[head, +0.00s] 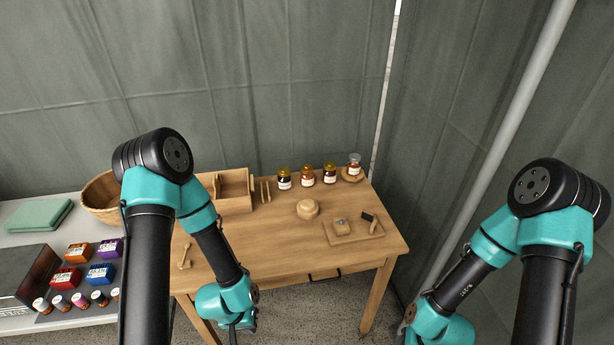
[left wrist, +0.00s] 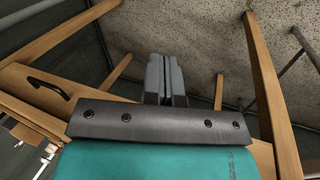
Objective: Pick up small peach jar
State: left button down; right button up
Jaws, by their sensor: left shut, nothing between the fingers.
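Several small jars stand in a row along the back of the wooden table (head: 270,240) in the head view. A small jar with a pale lid and reddish contents (head: 355,160) stands at the right end on a round wooden base. A jar with orange-red contents (head: 307,176) stands further left, between a dark jar (head: 284,179) and an amber jar (head: 330,173). I cannot tell which is the peach one. My left gripper (head: 240,326) is low at the table's front edge, far from the jars. The left wrist view shows its fingers (left wrist: 165,60) shut and empty. My right gripper is out of view.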

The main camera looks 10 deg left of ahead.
pick_arm(q)
jog(key=c, duration=1.8)
grip_release()
jog(key=shift+c, duration=0.2)
jog(key=o, duration=1.6)
jog(key=shift+c, duration=0.2)
